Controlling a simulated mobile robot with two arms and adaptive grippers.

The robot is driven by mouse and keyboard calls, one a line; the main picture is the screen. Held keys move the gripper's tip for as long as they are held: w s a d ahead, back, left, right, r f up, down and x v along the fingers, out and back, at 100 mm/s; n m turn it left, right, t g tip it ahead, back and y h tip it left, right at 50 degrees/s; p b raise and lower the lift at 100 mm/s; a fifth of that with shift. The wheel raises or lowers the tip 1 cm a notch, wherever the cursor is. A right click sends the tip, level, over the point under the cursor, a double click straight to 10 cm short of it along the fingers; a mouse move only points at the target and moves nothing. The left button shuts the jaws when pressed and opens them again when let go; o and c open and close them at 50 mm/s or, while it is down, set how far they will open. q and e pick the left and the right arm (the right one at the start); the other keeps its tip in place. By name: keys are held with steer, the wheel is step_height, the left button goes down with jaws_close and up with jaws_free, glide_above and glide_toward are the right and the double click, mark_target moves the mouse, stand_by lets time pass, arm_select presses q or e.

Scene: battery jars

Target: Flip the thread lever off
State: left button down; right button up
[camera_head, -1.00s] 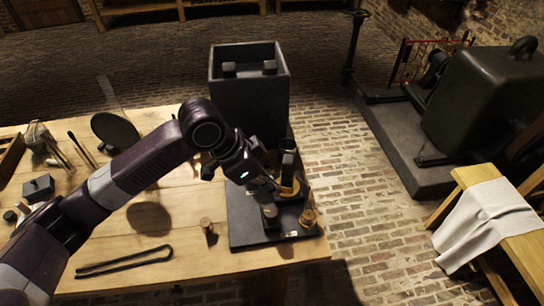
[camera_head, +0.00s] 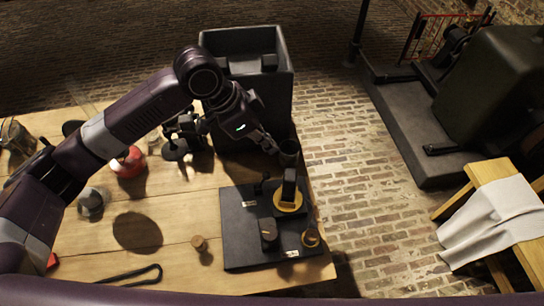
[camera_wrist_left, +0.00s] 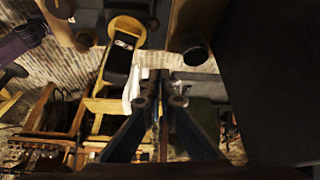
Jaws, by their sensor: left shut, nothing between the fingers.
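A black upright lever (camera_head: 289,184) stands on a yellow ring (camera_head: 288,205) on a dark base board (camera_head: 240,225) at the table's right end; I take it for the thread lever. In the left wrist view the black lever (camera_wrist_left: 118,62) and yellow ring (camera_wrist_left: 127,25) show at upper left. My left gripper (camera_head: 272,146) is shut and empty, above and beyond the lever, apart from it and close to a dark cup-like cylinder (camera_head: 288,152). Its closed fingers (camera_wrist_left: 160,78) show in the wrist view. My right gripper is not in view.
The board also carries a dark knob (camera_head: 268,236) and a small brass piece (camera_head: 311,238). A large dark box (camera_head: 248,85) stands behind the gripper. A wooden cylinder (camera_head: 199,243), black strap (camera_head: 132,275) and red-based object (camera_head: 130,163) lie left. Brick floor is right of the table.

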arm_select(q)
step_height(320, 180, down, 9)
steer(key=p, duration=0.4)
steer(key=shift+s+d, duration=0.35)
steer(key=shift+s, duration=0.05)
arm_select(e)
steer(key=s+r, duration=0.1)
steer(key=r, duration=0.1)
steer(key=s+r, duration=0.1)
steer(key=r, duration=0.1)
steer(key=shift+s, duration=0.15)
